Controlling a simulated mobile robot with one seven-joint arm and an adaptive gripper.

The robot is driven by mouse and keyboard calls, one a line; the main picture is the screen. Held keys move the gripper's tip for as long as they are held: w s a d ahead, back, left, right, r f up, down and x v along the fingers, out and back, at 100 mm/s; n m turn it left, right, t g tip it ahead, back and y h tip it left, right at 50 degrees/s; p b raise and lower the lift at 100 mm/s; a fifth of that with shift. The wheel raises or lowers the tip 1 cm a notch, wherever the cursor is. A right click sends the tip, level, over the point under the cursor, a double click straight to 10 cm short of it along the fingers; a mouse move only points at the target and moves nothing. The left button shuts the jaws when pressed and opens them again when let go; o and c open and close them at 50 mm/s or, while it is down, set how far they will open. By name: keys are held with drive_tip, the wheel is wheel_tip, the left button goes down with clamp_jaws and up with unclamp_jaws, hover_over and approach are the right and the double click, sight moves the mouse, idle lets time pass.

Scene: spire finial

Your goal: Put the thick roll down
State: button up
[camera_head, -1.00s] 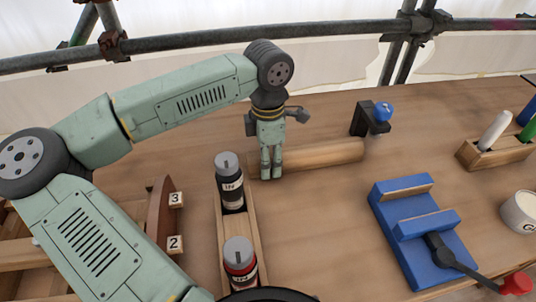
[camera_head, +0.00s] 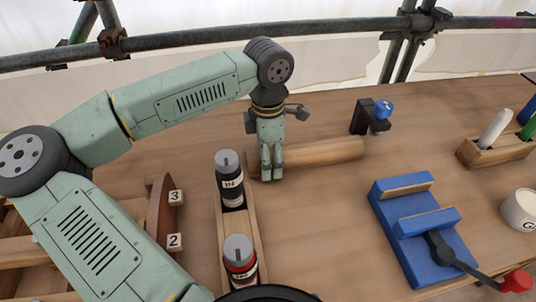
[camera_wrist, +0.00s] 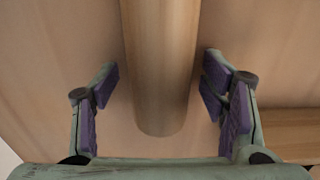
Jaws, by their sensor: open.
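The thick roll (camera_head: 325,152) is a plain wooden cylinder lying on its side on the wooden table. My gripper (camera_head: 271,178) points down over its left end. In the wrist view the roll (camera_wrist: 160,70) runs between the two spread jaws of my gripper (camera_wrist: 160,100), with its near end facing me. The jaws have purple pads, and a gap shows on both sides of the roll. The gripper is open and holds nothing. The roll's left end is partly hidden behind the fingers in the head view.
A wooden rack (camera_head: 236,222) with a black bottle (camera_head: 230,185) and a red-labelled bottle (camera_head: 240,262) stands left of the gripper. A blue vise (camera_head: 415,225), a black clamp with blue knob (camera_head: 372,118) and a marker holder (camera_head: 490,150) are to the right. Bare table lies between.

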drive_tip(key=shift+r+b, duration=0.4)
drive_tip(key=shift+r, duration=0.1)
wheel_tip(320, 180, up, 11)
drive_tip(key=b, duration=0.2)
